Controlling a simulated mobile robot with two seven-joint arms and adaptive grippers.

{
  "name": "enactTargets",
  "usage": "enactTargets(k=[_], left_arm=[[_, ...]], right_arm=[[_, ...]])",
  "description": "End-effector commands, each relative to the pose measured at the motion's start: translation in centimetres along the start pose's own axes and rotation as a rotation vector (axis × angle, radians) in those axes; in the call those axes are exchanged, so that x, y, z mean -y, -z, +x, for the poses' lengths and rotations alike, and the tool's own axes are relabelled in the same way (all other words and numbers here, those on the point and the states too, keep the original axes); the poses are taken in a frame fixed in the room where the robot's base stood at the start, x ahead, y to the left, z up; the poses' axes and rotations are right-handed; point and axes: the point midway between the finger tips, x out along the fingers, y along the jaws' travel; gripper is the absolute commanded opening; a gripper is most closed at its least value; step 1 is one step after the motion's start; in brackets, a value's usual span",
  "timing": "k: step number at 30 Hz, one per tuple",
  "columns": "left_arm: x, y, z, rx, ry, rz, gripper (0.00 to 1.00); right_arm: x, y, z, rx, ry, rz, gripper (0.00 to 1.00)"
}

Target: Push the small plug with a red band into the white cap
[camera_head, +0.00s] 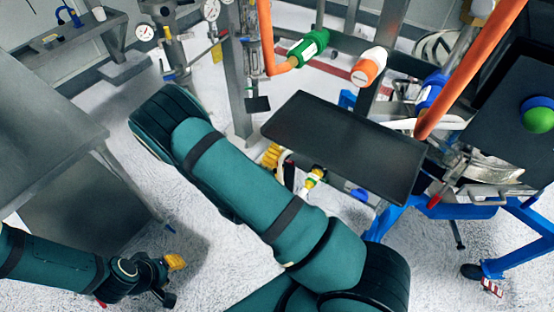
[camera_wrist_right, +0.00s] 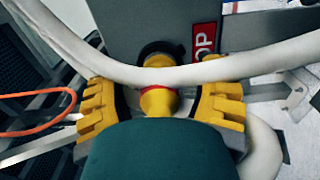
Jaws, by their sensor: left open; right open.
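In the right wrist view, a small yellow plug with a red band (camera_wrist_right: 157,102) stands between the two spread yellow fingers of my right gripper (camera_wrist_right: 160,94). I see a gap on both sides of it. A white hose-like tube crosses in front of the plug's upper part. I cannot make out the white cap for certain. In the head view, one yellow finger of my right gripper (camera_head: 272,156) shows beside the dark tray, and the rest is hidden. My left gripper (camera_head: 172,263) is open and empty at the lower left, above the floor.
A dark flat tray (camera_head: 345,140) lies right of my right gripper. A blue frame (camera_head: 395,225) and metal piping stand at the right. A grey metal table (camera_head: 45,130) is at the left. In the right wrist view, a grey panel with a red label (camera_wrist_right: 204,42) is behind the plug.

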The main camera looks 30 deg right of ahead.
Motion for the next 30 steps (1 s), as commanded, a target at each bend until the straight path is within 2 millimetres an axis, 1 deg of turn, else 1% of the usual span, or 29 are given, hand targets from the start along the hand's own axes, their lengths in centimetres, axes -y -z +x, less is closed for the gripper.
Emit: enactTargets(k=[10, 11, 12, 14, 15, 16, 17, 23, 30], left_arm=[[-0.06, 0.02, -0.16, 0.000, 0.000, 0.000, 0.39], [-0.06, 0.02, -0.16, 0.000, 0.000, 0.000, 0.39], [-0.06, 0.02, -0.16, 0.000, 0.000, 0.000, 0.39], [-0.06, 0.02, -0.15, 0.000, 0.000, 0.000, 0.39], [-0.06, 0.02, -0.15, 0.000, 0.000, 0.000, 0.39], [-0.06, 0.02, -0.15, 0.000, 0.000, 0.000, 0.39], [-0.06, 0.02, -0.15, 0.000, 0.000, 0.000, 0.39], [-0.06, 0.02, -0.17, 0.000, 0.000, 0.000, 0.39], [-0.10, 0.03, -0.25, 0.000, 0.000, 0.000, 0.39]], right_arm=[[-0.01, 0.00, 0.00, 0.000, 0.000, 0.000, 0.67], [-0.01, 0.00, 0.00, 0.000, 0.000, 0.000, 0.65], [-0.01, 0.00, 0.00, 0.000, 0.000, 0.000, 0.51], [-0.01, 0.00, 0.00, 0.000, 0.000, 0.000, 0.30], [-0.01, 0.00, 0.00, 0.000, 0.000, 0.000, 0.16], [-0.01, 0.00, 0.00, 0.000, 0.000, 0.000, 0.05], [-0.01, 0.00, 0.00, 0.000, 0.000, 0.000, 0.00], [-0.02, 0.01, -0.09, 0.000, 0.000, 0.000, 0.00], [-0.03, 0.06, -0.97, -0.002, 0.000, 0.000, 0.00]])
